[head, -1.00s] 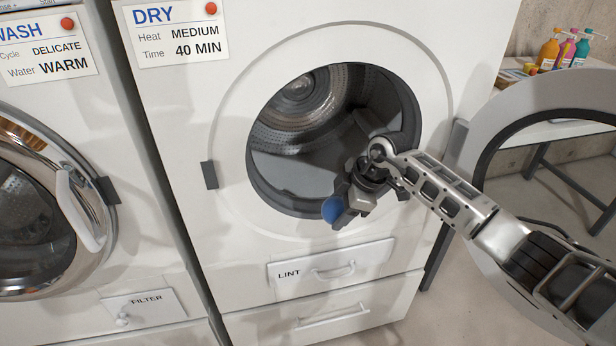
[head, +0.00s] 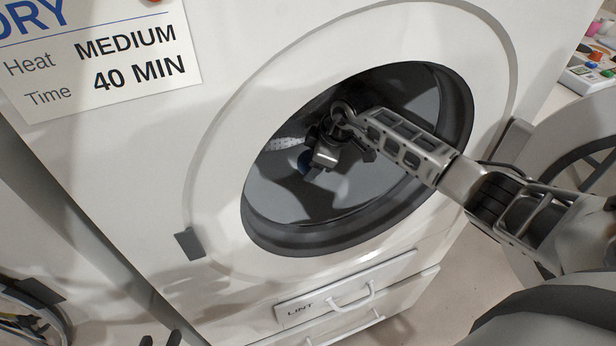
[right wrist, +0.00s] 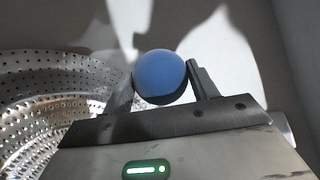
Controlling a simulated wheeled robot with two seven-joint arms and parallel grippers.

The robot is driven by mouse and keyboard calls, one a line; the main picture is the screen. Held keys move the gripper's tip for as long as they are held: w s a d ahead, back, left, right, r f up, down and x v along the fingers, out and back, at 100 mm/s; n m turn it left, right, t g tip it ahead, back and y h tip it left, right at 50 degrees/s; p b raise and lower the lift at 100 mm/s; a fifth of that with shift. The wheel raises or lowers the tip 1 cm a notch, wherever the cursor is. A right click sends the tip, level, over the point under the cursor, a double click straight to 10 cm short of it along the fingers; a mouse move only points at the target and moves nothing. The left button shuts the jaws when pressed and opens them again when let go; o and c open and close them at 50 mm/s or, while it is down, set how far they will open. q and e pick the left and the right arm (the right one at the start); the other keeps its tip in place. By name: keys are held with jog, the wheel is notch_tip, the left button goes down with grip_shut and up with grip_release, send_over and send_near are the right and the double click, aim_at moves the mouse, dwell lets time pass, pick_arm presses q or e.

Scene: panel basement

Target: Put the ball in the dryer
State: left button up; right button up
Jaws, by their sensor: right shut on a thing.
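The dryer (head: 225,150) is white with a round dark-rimmed opening, and its drum shows inside. My right arm reaches in from the right through the opening. My right gripper (head: 311,168) is inside the opening and shut on the blue ball (head: 304,161), which is mostly hidden by the gripper. In the right wrist view the blue ball (right wrist: 160,74) sits between the two fingertips, with the perforated metal drum wall (right wrist: 45,95) to the left.
The open dryer door (head: 580,150) stands at the right behind my arm. The lint drawer (head: 340,292) is shut below the opening. Part of the washer door (head: 30,320) shows at lower left. A table with small items (head: 590,75) is at upper right.

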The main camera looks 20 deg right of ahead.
notch_tip(320, 180, down, 7)
jog(key=shift+r+b, duration=0.1)
jog(key=shift+b, duration=0.4)
jog(key=o, duration=1)
jog(key=shift+c, duration=0.2)
jog(key=p+v, duration=0.2)
jog(key=v, duration=1)
